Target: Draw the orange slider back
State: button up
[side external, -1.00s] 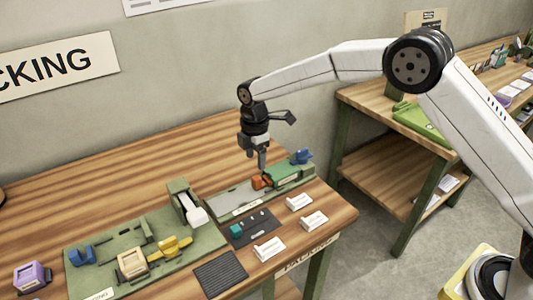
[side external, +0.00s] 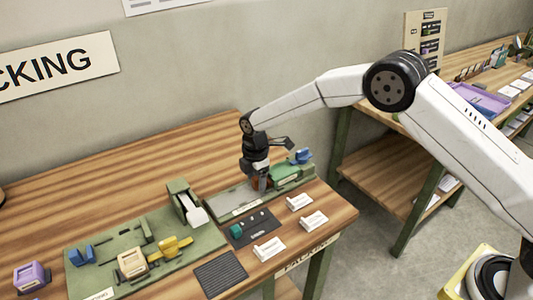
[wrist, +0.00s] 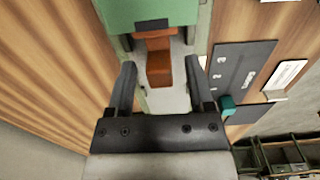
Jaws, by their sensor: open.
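The orange slider (wrist: 159,62) shows in the wrist view as an orange block on a pale grey track, close to a green housing (wrist: 165,12). In the side view only a bit of the slider (side external: 256,183) shows beside my gripper. My gripper (side external: 262,187) is low over the track at the green fixture (side external: 292,173). In the wrist view my gripper (wrist: 160,85) is open, with one finger on each side of the slider's near end. I cannot tell whether either finger touches it.
A dark panel (wrist: 240,65) with a teal knob (wrist: 228,104) lies beside the track. White label blocks (side external: 313,221) stand near the table's front edge. A green board (side external: 205,236) with yellow and blue parts is at the left. The back of the wooden table is clear.

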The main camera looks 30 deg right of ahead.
jog(key=shift+c, duration=0.2)
grip_shut()
dwell(1.2)
